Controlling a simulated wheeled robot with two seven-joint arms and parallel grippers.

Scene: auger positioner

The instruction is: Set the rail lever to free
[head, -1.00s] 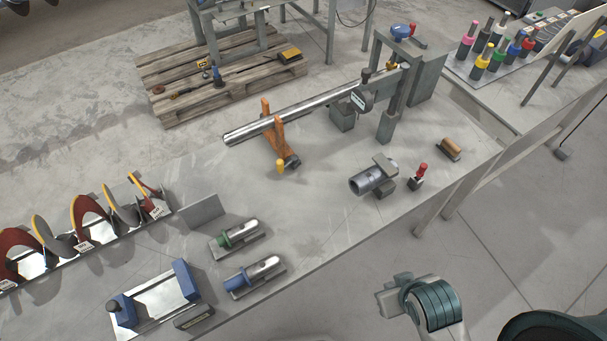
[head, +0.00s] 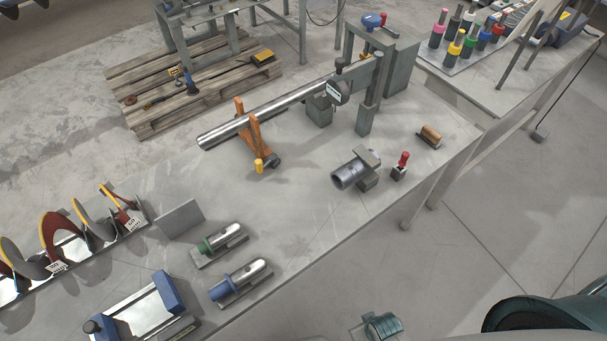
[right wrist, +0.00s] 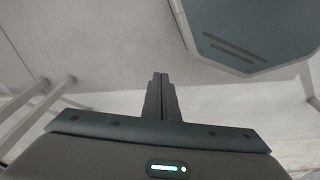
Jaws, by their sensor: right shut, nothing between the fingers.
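No part is labelled as the rail lever, and I cannot tell for certain which it is. A yellow-tipped lever (head: 259,165) sits at the foot of the orange V-shaped rest (head: 247,133), which is under the long steel tube (head: 265,116). A red-handled lever (head: 403,160) stands upright beside the grey cylinder block (head: 352,173). In the right wrist view my right gripper (right wrist: 160,78) is shut and empty, over pale floor. In the head view only part of my right wrist shows at the bottom edge, well apart from both levers. My left gripper is not in view.
The grey bench (head: 310,225) has clear room at its front middle. Green (head: 218,241) and blue (head: 239,281) collared shafts lie in holders. An upright grey plate (head: 180,219) stands near the auger flights (head: 94,222). A steel post frame (head: 368,105) stands at the tube's right end.

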